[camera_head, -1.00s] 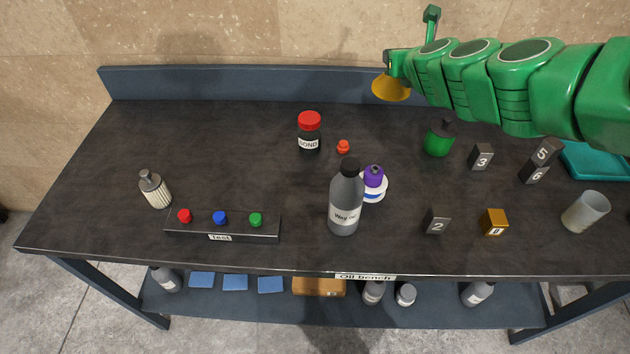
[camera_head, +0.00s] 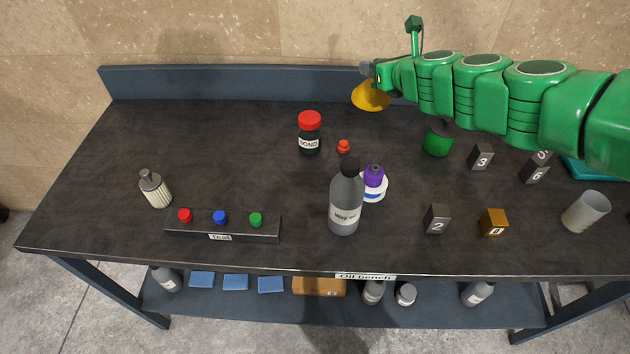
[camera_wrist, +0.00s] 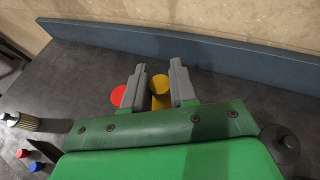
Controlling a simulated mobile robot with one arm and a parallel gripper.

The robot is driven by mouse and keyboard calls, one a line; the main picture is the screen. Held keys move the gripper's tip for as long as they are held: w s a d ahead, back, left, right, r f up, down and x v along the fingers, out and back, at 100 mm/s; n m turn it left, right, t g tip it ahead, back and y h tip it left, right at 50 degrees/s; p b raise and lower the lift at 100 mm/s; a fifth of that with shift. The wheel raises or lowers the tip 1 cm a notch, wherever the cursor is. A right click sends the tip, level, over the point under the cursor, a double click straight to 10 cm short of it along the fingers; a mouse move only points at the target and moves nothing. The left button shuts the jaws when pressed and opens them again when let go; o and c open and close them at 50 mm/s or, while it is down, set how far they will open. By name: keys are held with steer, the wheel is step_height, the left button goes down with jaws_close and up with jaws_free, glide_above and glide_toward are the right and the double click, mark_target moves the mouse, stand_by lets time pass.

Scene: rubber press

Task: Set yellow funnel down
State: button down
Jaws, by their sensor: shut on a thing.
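The yellow funnel (camera_head: 370,96) is held by my gripper (camera_head: 371,72) above the back of the dark bench, near the blue back rail. In the head view its wide cone points down and its upper part is hidden by the gripper. In the wrist view the funnel's yellow stem (camera_wrist: 160,91) shows between the two grey fingers of my gripper (camera_wrist: 160,88), which are shut on it. The bench top (camera_head: 240,130) under and left of the funnel is bare.
A red-capped bond jar (camera_head: 309,133) and a small red-orange item (camera_head: 343,147) stand in front and left of the funnel. A green can (camera_head: 438,141) stands to the right, partly under my arm. A grey bottle (camera_head: 344,200) and purple-topped bottle (camera_head: 374,180) stand nearer the front.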

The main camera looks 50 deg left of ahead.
steer(key=shift+s+a+r+n+g+h, duration=1.05)
steer(key=shift+s+n+g, duration=4.45)
steer(key=shift+s, duration=2.6)
steer(key=shift+m+g, duration=0.3)
steer(key=shift+g, duration=0.1)
steer(key=f, duration=2)
steer(key=shift+d+f, duration=0.3)
steer(key=c, duration=0.9)
jaws_free()
steer(key=shift+f, duration=0.1)
steer(key=shift+v, duration=6.05)
steer(key=shift+d, duration=0.1)
